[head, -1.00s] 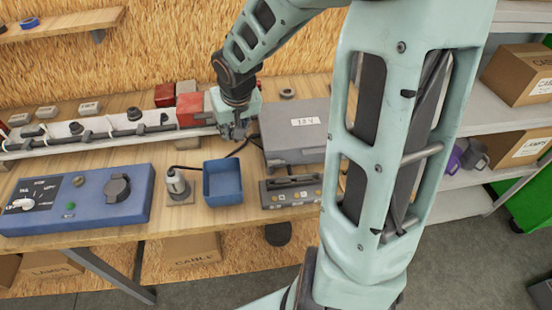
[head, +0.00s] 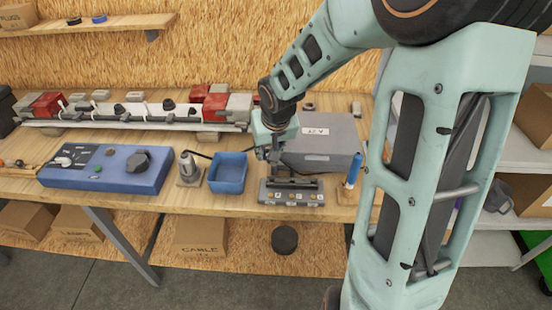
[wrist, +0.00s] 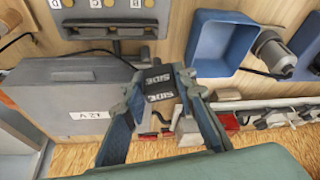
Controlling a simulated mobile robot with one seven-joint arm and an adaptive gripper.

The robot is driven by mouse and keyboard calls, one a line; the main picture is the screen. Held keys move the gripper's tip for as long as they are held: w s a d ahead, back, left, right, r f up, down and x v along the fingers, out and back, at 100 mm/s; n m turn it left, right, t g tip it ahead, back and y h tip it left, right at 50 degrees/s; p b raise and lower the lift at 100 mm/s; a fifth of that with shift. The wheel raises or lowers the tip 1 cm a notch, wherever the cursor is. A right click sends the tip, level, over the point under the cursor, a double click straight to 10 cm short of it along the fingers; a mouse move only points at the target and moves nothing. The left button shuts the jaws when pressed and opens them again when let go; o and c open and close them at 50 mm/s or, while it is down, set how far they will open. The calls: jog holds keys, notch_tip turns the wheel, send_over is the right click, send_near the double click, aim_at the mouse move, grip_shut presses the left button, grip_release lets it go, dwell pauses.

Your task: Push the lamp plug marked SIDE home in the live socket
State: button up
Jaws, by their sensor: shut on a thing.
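My gripper (wrist: 165,78) is shut on a dark plug (wrist: 159,84) with white SIDE labels, seen between its fingers in the wrist view. In the head view my gripper (head: 270,155) hangs over the bench, between the blue tray and the grey 12V box and just behind the grey slotted block. The slotted block (head: 291,198) has a row of small tags; the wrist view shows letters including B, C and D on it (wrist: 110,22). The plug is apart from the block. Which socket is live cannot be told. The plug's front end is not clear.
The grey 12V box (head: 335,148) stands close to the right. An open blue tray (head: 228,173) and a grey cylindrical connector (head: 189,168) with a cable stand left. Further left is a blue switch box (head: 105,170). A pale lamp bar (head: 130,122) runs behind. A blue-handled tool (head: 354,170) stands right.

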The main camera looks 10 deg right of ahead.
aim_at(270, 178)
jog(key=shift+w+d+f+b, duration=0.2)
jog(key=shift+f, duration=0.5)
jog(key=shift+w+d+f+b, duration=0.15)
jog(key=shift+w+f+b, duration=0.05)
jog(key=shift+f, duration=0.45)
jog(key=shift+f+b, duration=1.5)
jog(key=shift+f, duration=0.35)
jog(key=shift+f, duration=0.15)
jog(key=shift+f+b, duration=0.15)
jog(key=shift+b, duration=0.2)
jog(key=shift+f, duration=0.15)
jog(key=shift+f+b, duration=0.4)
jog(key=shift+b, duration=0.2)
jog(key=shift+f, duration=0.1)
jog(key=shift+f+b, duration=0.5)
jog(key=shift+b, duration=0.1)
jog(key=shift+f+b, duration=0.3)
